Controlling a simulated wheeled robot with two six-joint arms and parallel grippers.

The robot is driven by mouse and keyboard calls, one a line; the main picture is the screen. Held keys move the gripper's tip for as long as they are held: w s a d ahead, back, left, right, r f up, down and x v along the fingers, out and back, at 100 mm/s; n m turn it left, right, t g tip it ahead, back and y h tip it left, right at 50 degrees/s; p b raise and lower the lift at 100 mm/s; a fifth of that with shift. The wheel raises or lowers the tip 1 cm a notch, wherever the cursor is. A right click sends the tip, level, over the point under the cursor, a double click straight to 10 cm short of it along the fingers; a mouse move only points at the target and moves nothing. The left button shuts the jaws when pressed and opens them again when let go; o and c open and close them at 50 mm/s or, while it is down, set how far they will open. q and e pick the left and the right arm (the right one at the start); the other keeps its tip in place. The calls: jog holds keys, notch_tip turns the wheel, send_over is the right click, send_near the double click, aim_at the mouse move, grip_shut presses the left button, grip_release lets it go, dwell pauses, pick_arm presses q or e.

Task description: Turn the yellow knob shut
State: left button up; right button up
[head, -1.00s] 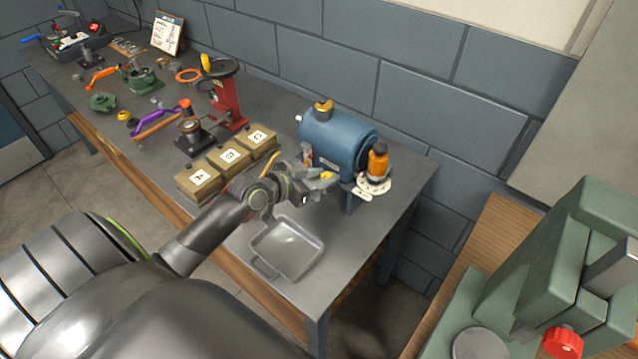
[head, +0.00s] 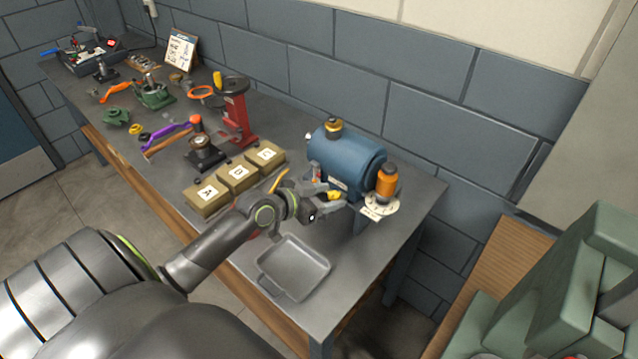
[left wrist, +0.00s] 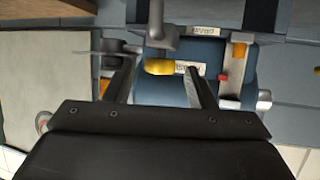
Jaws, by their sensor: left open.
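The blue tank (head: 343,158) stands on the workbench near its right end. The yellow knob (head: 333,196) is low on the tank's front side. In the left wrist view the yellow knob (left wrist: 160,67) lies crosswise, next to a grey pipe and a white label. My left gripper (head: 328,197) is at the front of the tank. In the left wrist view its two fingers (left wrist: 158,78) are open, one on each side of the knob, with a gap visible to the left one. Whether either finger touches the knob cannot be told. My right gripper is out of view.
A grey tray (head: 293,268) lies on the bench in front of the tank. Lettered boxes (head: 237,178) and a red stand (head: 238,118) are to the left. An orange-capped part (head: 386,182) sits at the tank's right end. A green machine (head: 560,290) is at the far right.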

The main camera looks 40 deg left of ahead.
pick_arm(q)
jog(key=p+v, duration=0.3)
jog(key=v, duration=1.4)
jog(key=shift+r, duration=0.2)
jog(key=shift+s, duration=0.1)
